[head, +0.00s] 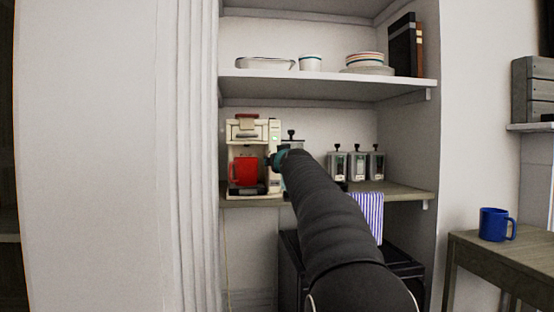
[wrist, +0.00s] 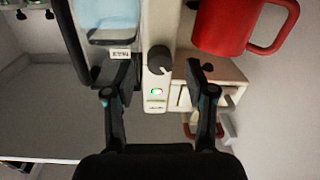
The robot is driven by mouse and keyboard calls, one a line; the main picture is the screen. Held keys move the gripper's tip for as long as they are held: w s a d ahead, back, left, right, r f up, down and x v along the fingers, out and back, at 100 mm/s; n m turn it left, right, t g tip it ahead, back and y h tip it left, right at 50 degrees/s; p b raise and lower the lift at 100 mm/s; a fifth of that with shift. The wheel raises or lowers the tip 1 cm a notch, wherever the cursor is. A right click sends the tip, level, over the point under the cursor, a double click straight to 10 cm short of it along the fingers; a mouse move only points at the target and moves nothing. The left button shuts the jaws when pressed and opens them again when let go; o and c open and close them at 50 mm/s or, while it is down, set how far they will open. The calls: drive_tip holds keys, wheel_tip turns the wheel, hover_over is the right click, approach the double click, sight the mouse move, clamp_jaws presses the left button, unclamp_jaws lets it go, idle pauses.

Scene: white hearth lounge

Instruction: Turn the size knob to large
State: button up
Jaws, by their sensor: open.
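The cream coffee machine (head: 261,131) stands on the middle shelf, with a red mug (head: 243,171) in its bay. In the wrist view, which shows the machine upside down, the dark size knob (wrist: 158,60) sits on the narrow front panel (wrist: 157,90) near a lit green light (wrist: 157,92). My gripper (wrist: 162,72) is open, with one finger on each side of the knob; I cannot tell whether either touches it. The knob's setting is not readable. In the head view my gripper (head: 279,158) is at the machine's right front, and the knob is hidden behind it.
The red mug (wrist: 225,25) and the water tank marked MAX (wrist: 108,20) flank the panel closely. Several jars (head: 357,165) stand right of the machine. A striped towel (head: 368,213) hangs from the shelf edge. A blue mug (head: 494,225) is on the side table.

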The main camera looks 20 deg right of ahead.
drive_tip(key=shift+x, duration=0.75)
clamp_jaws()
